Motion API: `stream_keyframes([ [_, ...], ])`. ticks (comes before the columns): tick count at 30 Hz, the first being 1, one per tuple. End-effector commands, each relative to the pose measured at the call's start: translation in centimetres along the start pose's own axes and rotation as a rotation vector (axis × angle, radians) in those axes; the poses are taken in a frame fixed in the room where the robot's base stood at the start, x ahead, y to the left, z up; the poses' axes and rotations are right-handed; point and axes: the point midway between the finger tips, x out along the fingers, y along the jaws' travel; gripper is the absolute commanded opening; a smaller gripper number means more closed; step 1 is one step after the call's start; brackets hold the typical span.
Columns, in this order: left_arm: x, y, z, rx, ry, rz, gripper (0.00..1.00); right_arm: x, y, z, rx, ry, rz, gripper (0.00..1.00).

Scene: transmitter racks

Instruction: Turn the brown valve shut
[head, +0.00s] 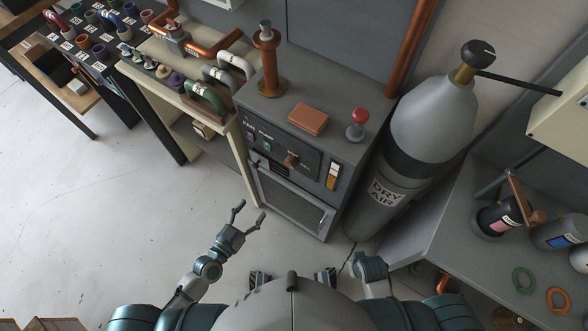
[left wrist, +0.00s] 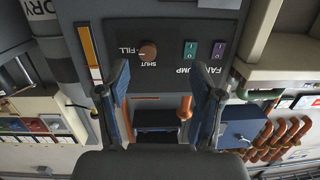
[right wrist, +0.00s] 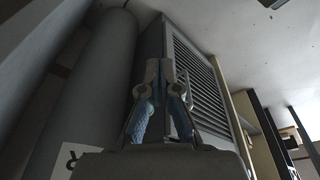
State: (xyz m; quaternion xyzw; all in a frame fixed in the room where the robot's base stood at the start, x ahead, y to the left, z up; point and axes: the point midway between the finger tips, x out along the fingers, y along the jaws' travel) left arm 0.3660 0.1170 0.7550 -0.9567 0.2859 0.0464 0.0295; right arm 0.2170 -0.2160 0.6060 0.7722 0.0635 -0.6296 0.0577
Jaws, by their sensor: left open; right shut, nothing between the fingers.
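The brown valve is a small round knob (head: 291,160) on the dark front panel of the grey cabinet (head: 345,150). In the left wrist view the knob (left wrist: 148,50) sits beside the words SHUT and FILL, ahead of my fingers and apart from them. My left gripper (head: 250,212) is open and empty, in front of and below the panel. Its two fingers (left wrist: 160,84) frame the panel in the left wrist view. My right gripper (right wrist: 160,72) is shut and empty near the louvred cabinet front and the grey cylinder. The knob is not visible in the right wrist view.
A DRY AIR cylinder (head: 428,118) stands right of the cabinet. A white and orange gauge (head: 332,175) is right of the knob. Floor at left is clear.

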Motion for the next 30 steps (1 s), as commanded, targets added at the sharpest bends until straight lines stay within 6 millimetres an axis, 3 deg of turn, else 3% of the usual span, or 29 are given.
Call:
stream_keyframes([
  [6,-0.4,1.9,-4.0,-0.022,0.099,0.047,0.66,-2.7,-0.2,0.0,0.002,0.004,0.000,0.00],
  [10,0.9,2.1,-4.7,-0.019,0.106,0.045,0.66,-2.1,0.0,0.0,0.001,0.003,-0.001,0.00],
  [21,9.4,2.7,-5.7,-0.020,0.105,0.045,0.66,3.2,0.1,0.6,-0.003,-0.010,-0.007,0.00],
  [30,15.0,2.7,-6.0,-0.022,0.103,0.046,0.66,5.6,-0.3,1.2,-0.006,-0.015,-0.005,0.00],
])
